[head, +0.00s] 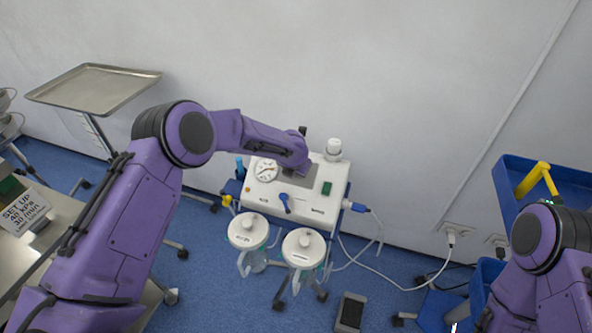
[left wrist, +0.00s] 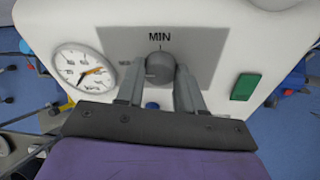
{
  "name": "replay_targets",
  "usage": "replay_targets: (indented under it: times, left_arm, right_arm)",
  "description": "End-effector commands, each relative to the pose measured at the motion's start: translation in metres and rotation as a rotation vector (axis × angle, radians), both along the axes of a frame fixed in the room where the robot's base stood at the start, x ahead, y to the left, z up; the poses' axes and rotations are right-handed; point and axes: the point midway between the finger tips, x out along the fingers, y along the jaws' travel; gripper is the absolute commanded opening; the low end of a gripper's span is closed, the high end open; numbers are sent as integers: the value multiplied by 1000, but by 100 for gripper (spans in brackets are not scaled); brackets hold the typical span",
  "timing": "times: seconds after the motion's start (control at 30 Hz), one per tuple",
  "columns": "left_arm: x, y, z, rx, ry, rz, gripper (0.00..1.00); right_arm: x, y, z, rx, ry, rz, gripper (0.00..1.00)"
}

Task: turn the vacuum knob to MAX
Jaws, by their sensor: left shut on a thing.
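The vacuum knob (left wrist: 160,68) is a round grey knob on a grey panel of the white suction unit (head: 262,193). The label MIN shows above it in the left wrist view, and a partly hidden label sits to its left. My left gripper (left wrist: 160,75) reaches down onto the panel with its fingers on both sides of the knob, shut on it. In the head view my left gripper (head: 297,170) covers the knob.
A green switch (left wrist: 245,87) is right of the knob. Two lidded canisters (head: 248,231) hang at the unit's front. A metal tray stand (head: 95,88) is at the back left. A blue cart (head: 515,180) stands at the right.

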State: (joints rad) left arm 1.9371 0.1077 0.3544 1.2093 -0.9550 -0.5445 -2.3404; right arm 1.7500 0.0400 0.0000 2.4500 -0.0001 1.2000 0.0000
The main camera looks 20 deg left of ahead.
Motion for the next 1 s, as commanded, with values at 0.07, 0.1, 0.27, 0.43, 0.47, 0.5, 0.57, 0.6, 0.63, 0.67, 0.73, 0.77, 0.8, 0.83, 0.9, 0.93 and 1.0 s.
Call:
replay_targets:
  times: [0.07, 0.1, 0.27, 0.43, 0.47, 0.5, 0.57, 0.6, 0.63, 0.67, 0.73, 0.77, 0.8, 0.83, 0.9, 0.93, 1.0]
  left_arm:
    - [1, 0, 1, 2, -1, 0, 48]
    - [0, 0, 1, 1, -1, -1, 48]
    - [0, 0, 0, 1, 0, 0, 48]
    - [-3, -1, 9, 0, -3, -1, 48]
    - [-5, -1, 13, 0, -3, -2, 48]
    - [-9, -2, 20, 0, -3, -2, 48]
    - [-15, -3, 33, 1, -5, -2, 48]
    - [-20, -3, 42, 1, -5, -2, 48]
    - [-24, -4, 49, 1, -5, -2, 48]
    - [-27, -4, 55, 0, -5, -1, 48]
    - [-35, -5, 69, 0, -4, 0, 48]
    - [-38, -6, 74, 0, -3, 0, 48]
    - [-40, -6, 80, 0, -4, 0, 48]
    - [-42, -7, 84, 0, -3, 0, 48]
    - [-46, -7, 90, 1, -2, 0, 48]
    - [-47, -7, 92, 1, -1, 0, 48]
    - [-49, -8, 93, 1, 0, 0, 48]
  right_arm:
    - [0, 0, 0, 0, 0, 0, 43]
    - [0, 0, 0, 0, 0, 0, 43]
    - [0, 0, 0, 0, 0, 0, 43]
    - [0, 0, -2, 0, 0, 0, 43]
    - [0, 0, -3, 0, 0, 0, 43]
    - [0, 0, -4, 0, 0, 0, 43]
    - [0, 0, -6, 0, 0, 0, 43]
    - [0, 0, -8, 0, 0, 0, 43]
    - [0, 0, -9, 0, 0, 0, 43]
    - [0, 0, -10, 0, 0, 0, 43]
    - [0, 0, -11, 0, 0, 0, 43]
    - [0, 0, -12, 0, 0, 0, 43]
    - [0, 0, -12, 0, 0, 0, 43]
    - [0, 0, -12, 0, 0, 0, 43]
    - [0, 0, -13, 0, 0, 0, 43]
    - [0, 0, -13, 0, 0, 0, 43]
    - [0, 0, -13, 0, 0, 0, 43]
